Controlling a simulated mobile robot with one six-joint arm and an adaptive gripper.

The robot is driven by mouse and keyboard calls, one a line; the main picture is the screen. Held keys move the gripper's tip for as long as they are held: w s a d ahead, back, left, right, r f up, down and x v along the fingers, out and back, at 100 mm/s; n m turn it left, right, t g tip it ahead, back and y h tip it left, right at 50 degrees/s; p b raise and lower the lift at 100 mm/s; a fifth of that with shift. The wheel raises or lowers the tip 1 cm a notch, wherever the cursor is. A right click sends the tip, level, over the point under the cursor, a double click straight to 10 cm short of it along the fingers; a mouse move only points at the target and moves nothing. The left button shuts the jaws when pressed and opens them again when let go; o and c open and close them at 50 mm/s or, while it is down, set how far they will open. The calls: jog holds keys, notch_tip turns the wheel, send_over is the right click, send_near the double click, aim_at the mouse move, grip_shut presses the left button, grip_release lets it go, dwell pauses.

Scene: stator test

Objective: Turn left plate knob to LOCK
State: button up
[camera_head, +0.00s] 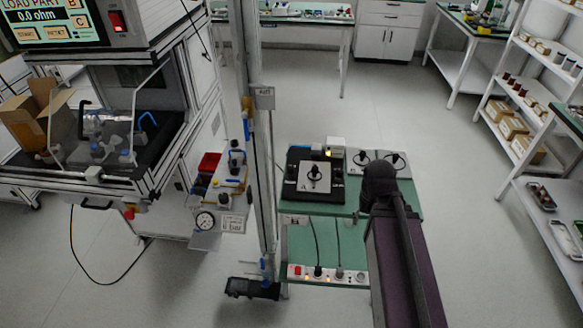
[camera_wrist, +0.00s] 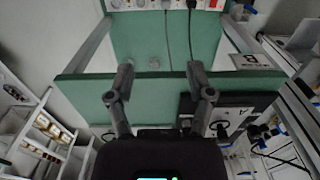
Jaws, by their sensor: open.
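In the head view, a test fixture (camera_head: 110,150) with small grey parts and dark knob-like tops sits behind a clear guard in the machine at left. I cannot make out which part is the left plate knob, nor any LOCK marking. My arm reaches up from the lower right of the head view, over the right part of the green cart; its gripper fingers are not distinct there. In the wrist view my gripper (camera_wrist: 160,82) is open, its two fingers wide apart with nothing between them. It is far to the right of the fixture.
The green cart (camera_head: 300,207) carries a black box with a round knob (camera_head: 315,174) and more devices; a power strip (camera_head: 325,273) lies on its lower shelf. A post (camera_head: 262,150) and a panel with a gauge (camera_head: 205,221) stand between cart and machine. Shelves (camera_head: 525,140) stand right.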

jog(key=w+a+r+n+p, duration=0.3)
jog(key=w+a+n, duration=0.15)
jog(key=w, duration=0.35)
jog(key=w+a+r+n+p, duration=0.2)
jog(key=w+a+n, duration=0.2)
jog(key=w+a, duration=0.3)
notch_tip(320, 180, up, 4)
jog(key=n+p, duration=0.4)
jog(key=n, duration=0.3)
send_over(291, 167)
jog(key=shift+f, duration=0.15)
jog(key=shift+f+b, duration=0.2)
jog(key=shift+b, duration=0.15)
notch_tip(291, 167, down, 13)
jog(key=b, duration=1.3)
jog(key=shift+f, duration=0.2)
grip_shut()
